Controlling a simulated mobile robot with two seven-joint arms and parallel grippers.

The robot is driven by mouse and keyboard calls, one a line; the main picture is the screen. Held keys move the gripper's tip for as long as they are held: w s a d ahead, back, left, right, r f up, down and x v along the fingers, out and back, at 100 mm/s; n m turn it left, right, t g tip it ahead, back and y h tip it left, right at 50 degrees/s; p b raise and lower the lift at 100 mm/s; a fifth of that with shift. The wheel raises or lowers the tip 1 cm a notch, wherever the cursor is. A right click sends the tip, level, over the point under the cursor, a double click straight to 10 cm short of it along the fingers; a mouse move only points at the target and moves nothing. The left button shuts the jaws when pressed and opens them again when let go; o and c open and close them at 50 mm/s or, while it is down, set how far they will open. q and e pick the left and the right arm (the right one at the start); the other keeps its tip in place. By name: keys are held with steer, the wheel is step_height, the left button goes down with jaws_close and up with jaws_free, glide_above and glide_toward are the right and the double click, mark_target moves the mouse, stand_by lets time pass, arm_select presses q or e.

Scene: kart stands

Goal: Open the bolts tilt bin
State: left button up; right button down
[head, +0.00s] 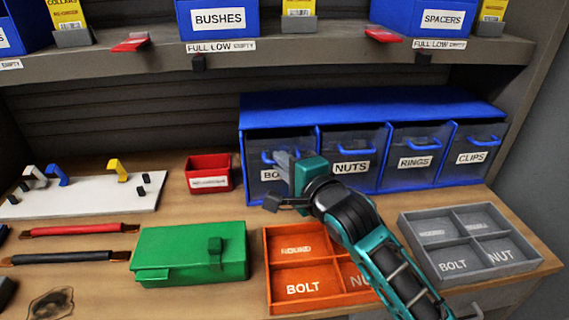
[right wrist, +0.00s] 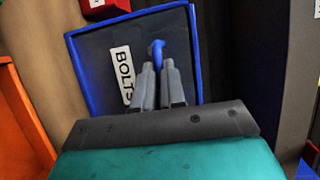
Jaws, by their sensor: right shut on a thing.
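The bolts tilt bin (right wrist: 97,75) fills the middle of the right wrist view, with a dark front, a blue frame and a white BOLTS label. In the head view the bin (head: 254,186) is the leftmost in the blue rack (head: 370,112), and my gripper covers part of its label. Its front looks upright and closed. My right gripper (right wrist: 158,68) is shut on the blue handle (right wrist: 157,48) at the bin's upper front. The right gripper (head: 283,180) also shows in the head view, in front of the bin. My left gripper is not in view.
Bins labelled NUTS (head: 350,168), RINGS (head: 414,161) and CLIPS (head: 470,157) stand to the right, closed. An orange tray (head: 285,258) and a grey tray (head: 468,239) lie in front. A green box (head: 190,252) and a red bin (head: 209,174) are at left. A shelf (head: 300,45) overhangs.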

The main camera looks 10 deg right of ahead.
steer(key=s+f+t+b, duration=0.1)
steer(key=s+f+n+t+y+b, duration=0.1)
steer(key=s, duration=0.1)
steer(key=s+f+t+b, duration=0.1)
steer(key=s+b, duration=0.1)
steer(key=shift+f, duration=0.15)
steer(key=shift+s+f, duration=0.7)
steer(key=shift+f, duration=0.35)
